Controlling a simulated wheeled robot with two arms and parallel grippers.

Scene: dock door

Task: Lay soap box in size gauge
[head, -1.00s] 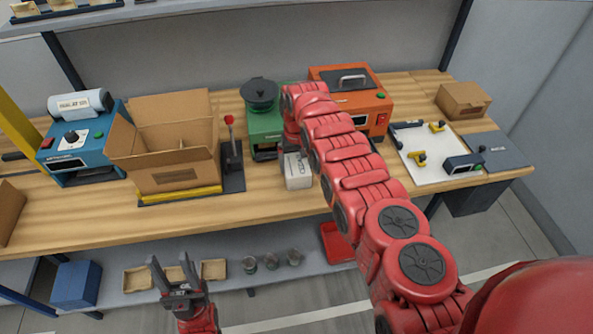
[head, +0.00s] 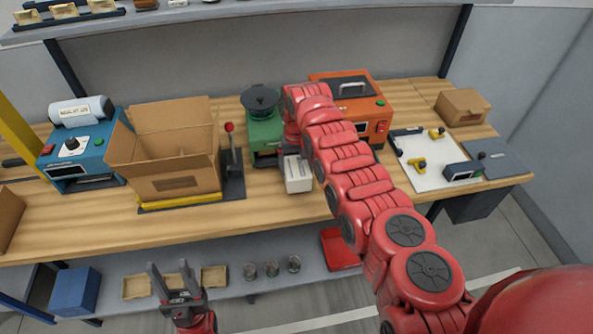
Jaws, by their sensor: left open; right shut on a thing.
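A white box (head: 298,175), which looks like the soap box, is at the middle of the workbench, in front of the green machine. My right gripper (head: 292,152) is shut on it from above, with the fingers mostly hidden by my own arm. I cannot tell whether the box touches the bench top. A white plate (head: 434,172) with a dark angle stop, yellow knobs and a small dark readout unit lies at the right of the bench; it looks like the size gauge. No box lies on it. My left gripper (head: 178,282) is open and empty, low in front of the bench.
An open carton (head: 178,150) and a lever press (head: 232,165) stand left of the box. The green machine (head: 265,135) and orange machine (head: 368,105) stand behind. A small carton (head: 462,106) sits behind the plate. The front bench strip (head: 250,205) is clear.

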